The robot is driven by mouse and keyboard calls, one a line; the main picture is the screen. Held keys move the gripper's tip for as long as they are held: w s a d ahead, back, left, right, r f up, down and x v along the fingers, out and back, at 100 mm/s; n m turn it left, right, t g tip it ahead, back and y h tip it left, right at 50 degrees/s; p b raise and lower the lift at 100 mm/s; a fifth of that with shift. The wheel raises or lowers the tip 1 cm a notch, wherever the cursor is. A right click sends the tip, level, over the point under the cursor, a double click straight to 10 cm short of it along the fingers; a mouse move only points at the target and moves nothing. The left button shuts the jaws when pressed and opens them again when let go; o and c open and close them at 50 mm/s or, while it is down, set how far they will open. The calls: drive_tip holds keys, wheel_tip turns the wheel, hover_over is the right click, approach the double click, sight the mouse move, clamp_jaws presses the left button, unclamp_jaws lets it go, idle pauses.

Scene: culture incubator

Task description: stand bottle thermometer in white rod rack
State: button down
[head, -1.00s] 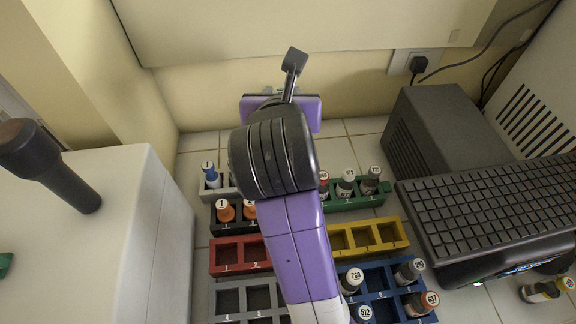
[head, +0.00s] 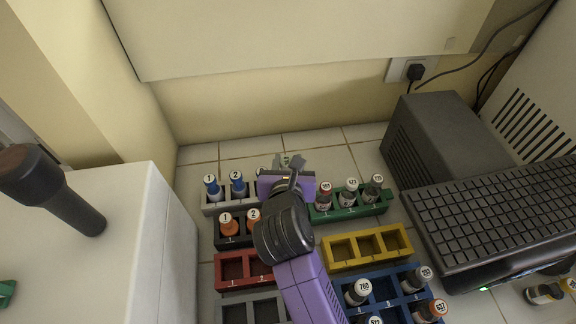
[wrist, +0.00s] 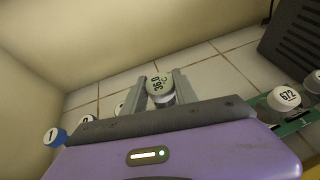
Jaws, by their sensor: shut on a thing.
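The bottle thermometer (wrist: 160,88), a small bottle with a pale top reading 36.0 °C, sits between the two grey fingers of my gripper (wrist: 159,90) in the wrist view. In the head view my gripper (head: 287,162) is beyond the racks, near the back wall, and the thermometer's greenish top (head: 285,159) only just shows. The white rod rack (head: 226,207) is at the back left and holds blue-capped bottles 1 (head: 212,187) and 2 (head: 238,184). My purple wrist hides its right end, so I cannot tell whether a slot is free there.
A green rack (head: 345,212) with several bottles stands just right of my wrist. A black rack (head: 236,243) with orange-capped bottles, an empty-looking red rack (head: 236,284) and an empty yellow rack (head: 367,260) lie nearer. A dark keyboard-topped machine (head: 500,205) blocks the right.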

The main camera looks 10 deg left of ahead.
drive_tip(key=shift+f, duration=0.9)
drive_tip(key=shift+f, duration=0.2)
drive_tip(key=c, duration=1.3)
unclamp_jaws()
drive_tip(key=shift+o, duration=0.2)
drive_tip(key=shift+s+r, duration=0.25)
drive_tip(key=shift+r, duration=0.05)
drive_tip(key=v, duration=1.1)
drive_tip(key=shift+s+r+b, duration=0.1)
drive_tip(key=shift+s+b, duration=0.1)
drive_tip(key=shift+b, duration=0.1)
